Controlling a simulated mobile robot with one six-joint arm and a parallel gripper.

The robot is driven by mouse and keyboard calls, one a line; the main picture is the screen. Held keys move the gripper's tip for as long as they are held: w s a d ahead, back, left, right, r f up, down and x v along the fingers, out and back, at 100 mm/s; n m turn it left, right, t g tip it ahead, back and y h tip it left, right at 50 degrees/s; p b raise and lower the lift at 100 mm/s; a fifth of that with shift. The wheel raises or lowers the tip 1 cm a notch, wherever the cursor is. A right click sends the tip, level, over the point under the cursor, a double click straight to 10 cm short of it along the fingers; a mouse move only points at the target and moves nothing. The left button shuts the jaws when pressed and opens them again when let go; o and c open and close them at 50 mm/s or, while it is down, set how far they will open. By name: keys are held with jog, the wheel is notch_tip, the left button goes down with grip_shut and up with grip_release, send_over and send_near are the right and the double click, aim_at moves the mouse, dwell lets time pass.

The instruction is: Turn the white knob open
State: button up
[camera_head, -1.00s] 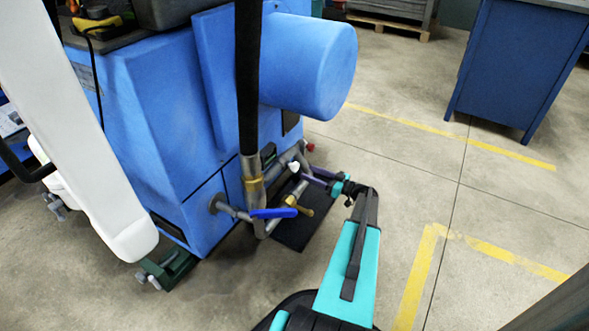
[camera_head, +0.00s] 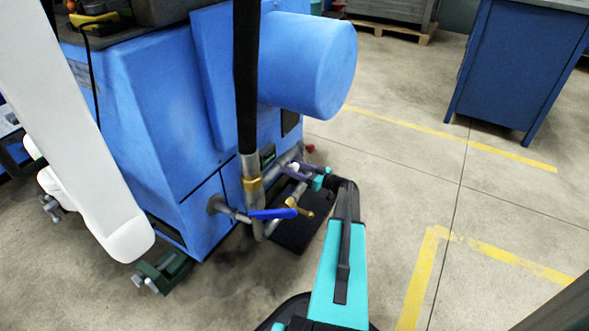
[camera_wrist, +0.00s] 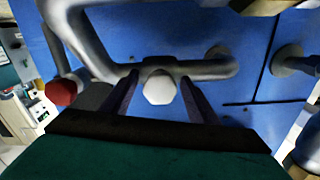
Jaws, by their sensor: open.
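The white knob (camera_wrist: 159,88) sits on a grey pipe in front of the blue machine. In the wrist view it lies between the two dark fingers of my gripper (camera_wrist: 160,98). The fingers are open, one on each side of the knob, with a gap showing on both sides. In the head view my gripper (camera_head: 297,169) reaches left to the pipework, and the white knob shows small between the fingers (camera_head: 294,168). Whether the fingers touch the knob cannot be told.
A blue lever handle (camera_head: 273,214) and a brass valve (camera_head: 298,207) sit on pipes just below. A thick black hose (camera_head: 247,80) hangs to the left. A red knob (camera_wrist: 61,92) is left in the wrist view. Open floor lies to the right.

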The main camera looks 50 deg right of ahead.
jog(key=c, duration=0.9)
jog(key=shift+w+d, duration=0.1)
jog(key=shift+d, duration=0.05)
jog(key=shift+c, duration=0.7)
